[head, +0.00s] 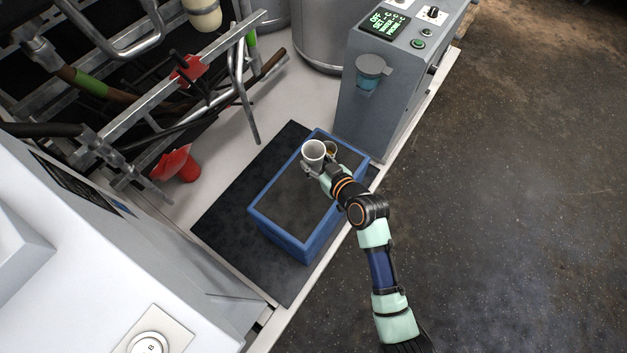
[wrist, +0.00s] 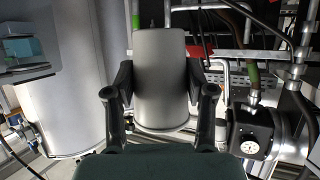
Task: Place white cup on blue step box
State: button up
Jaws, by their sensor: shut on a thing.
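The white cup (head: 313,150) is upright in my gripper (head: 314,167), over the far end of the blue step box (head: 284,236). In the wrist view the cup (wrist: 160,80) stands between the two dark fingers of my gripper (wrist: 161,90), which are shut on its sides. The step box has a dark top with a blue rim and stands on a black mat. I cannot tell whether the cup's base touches the box top. The step box is not clearly visible in the wrist view.
A grey control cabinet (head: 378,95) with a teal cup in a holder (head: 369,78) stands just beyond the box. A metal rack with red parts (head: 178,163) is at the left. The black mat (head: 240,185) is bare left of the box. Open floor (head: 500,200) lies to the right.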

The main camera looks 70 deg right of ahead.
notch_tip(320, 180, down, 18)
jog(key=b, duration=0.8)
jog(key=shift+r, duration=0.15)
jog(key=shift+f+b, duration=0.2)
jog(key=shift+b, duration=0.1)
jog(key=o, duration=0.8)
jog(key=shift+o, duration=0.2)
jog(key=shift+r+p, duration=0.35)
jog(key=shift+p, duration=0.05)
jog(key=p+v, duration=0.2)
jog(key=v, duration=1)
jog(key=shift+p, duration=0.35)
jog(key=shift+a+f, duration=0.1)
